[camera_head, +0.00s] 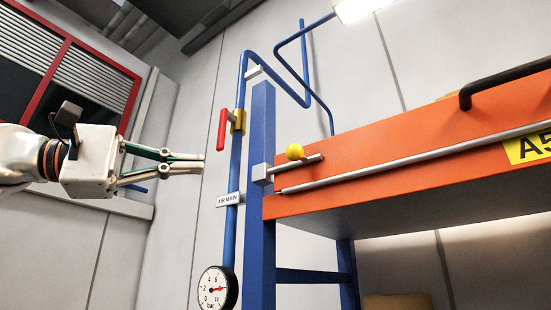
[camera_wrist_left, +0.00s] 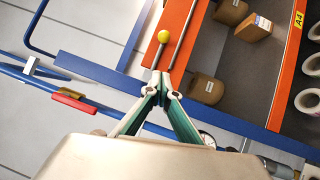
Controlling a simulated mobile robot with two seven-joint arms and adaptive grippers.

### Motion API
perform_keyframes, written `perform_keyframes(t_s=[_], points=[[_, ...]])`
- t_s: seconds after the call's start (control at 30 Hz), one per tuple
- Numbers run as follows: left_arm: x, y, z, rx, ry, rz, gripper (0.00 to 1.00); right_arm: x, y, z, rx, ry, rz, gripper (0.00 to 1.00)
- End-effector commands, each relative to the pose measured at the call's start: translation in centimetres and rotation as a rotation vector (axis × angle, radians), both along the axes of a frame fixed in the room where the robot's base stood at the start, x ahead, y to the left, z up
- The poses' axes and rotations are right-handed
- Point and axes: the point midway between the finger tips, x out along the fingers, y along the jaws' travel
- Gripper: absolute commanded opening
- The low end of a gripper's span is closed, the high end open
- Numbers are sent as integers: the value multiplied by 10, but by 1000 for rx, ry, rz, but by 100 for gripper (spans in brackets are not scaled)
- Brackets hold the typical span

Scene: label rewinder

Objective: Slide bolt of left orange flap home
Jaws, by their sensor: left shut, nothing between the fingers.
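The bolt is a short grey rod with a yellow ball knob (camera_head: 295,152), on the left end of the orange flap (camera_head: 400,137). Its left end meets a pale block (camera_head: 262,174) on the blue post; I cannot tell whether it enters it. My left gripper (camera_head: 203,160) is shut and empty, left of the post and apart from the knob in the head view. In the left wrist view the shut fingertips (camera_wrist_left: 163,74) point toward the yellow knob (camera_wrist_left: 163,36) and overlap the lower end of the rod in the picture. My right gripper is not in view.
A blue air pipe with a red-handled valve (camera_head: 222,129) and a pressure gauge (camera_head: 217,288) stands between my left gripper and the blue post (camera_head: 261,230). A black handle (camera_head: 500,80) sits on the flap. Boxes (camera_wrist_left: 206,88) and white rolls (camera_wrist_left: 308,101) show in the wrist view.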

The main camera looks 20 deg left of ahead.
Motion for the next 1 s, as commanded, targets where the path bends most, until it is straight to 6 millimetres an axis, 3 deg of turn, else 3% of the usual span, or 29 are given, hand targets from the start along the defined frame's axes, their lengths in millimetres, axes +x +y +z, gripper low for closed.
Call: perform_keyframes(t_s=[0.27,0.47,0.93,1.0], points=[[0,-1,0,0,1,-1,0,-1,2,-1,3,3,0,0],[8,-13,2,2,1,-3,0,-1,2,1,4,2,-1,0],[60,-83,15,2,1,-3,0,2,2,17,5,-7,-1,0],[57,-94,17,3,-3,-4,0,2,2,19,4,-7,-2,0]])
